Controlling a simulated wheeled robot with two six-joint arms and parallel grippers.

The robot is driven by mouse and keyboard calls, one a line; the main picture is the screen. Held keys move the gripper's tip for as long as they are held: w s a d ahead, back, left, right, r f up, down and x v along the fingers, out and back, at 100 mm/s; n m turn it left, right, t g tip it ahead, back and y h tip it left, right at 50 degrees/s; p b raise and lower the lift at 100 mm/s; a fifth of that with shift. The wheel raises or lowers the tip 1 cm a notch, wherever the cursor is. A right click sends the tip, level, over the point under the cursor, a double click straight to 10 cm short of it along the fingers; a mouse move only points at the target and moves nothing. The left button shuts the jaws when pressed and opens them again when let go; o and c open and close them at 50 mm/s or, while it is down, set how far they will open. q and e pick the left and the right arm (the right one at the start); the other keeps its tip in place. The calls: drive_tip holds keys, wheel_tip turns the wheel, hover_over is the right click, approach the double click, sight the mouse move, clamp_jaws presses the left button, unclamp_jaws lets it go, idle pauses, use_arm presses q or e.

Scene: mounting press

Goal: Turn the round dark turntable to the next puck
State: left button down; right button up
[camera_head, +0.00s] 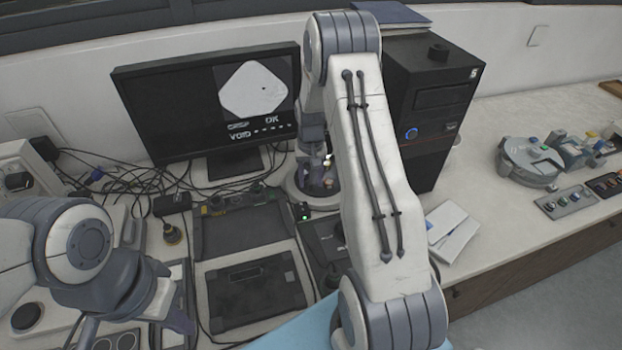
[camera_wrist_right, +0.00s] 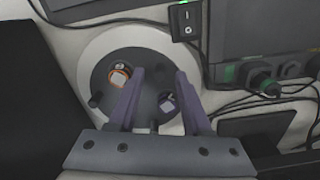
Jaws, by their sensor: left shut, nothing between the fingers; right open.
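The round dark turntable (camera_wrist_right: 128,62) sits on a white round base in the right wrist view. In the head view the turntable (camera_head: 316,186) is small and partly hidden behind my right arm. One puck (camera_wrist_right: 119,76) with an orange rim is on its left part; another pale puck (camera_wrist_right: 168,103) is between my fingers. Short dark pegs stand up from the disc. My right gripper (camera_wrist_right: 159,75) is open, its two purple fingers over the disc; I cannot tell whether they touch it. My left gripper (camera_head: 181,322) is shut and empty at lower left, away from the turntable.
A monitor (camera_head: 205,105) stands behind, with cables around its foot. A black computer tower (camera_head: 430,110) is right of my right arm. A switch box (camera_wrist_right: 186,20) is close to the turntable. Dark trays (camera_head: 255,290) lie in front. The right counter has free room.

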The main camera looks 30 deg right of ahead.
drive_tip(key=shift+f, duration=0.6)
clamp_jaws()
idle(1.1)
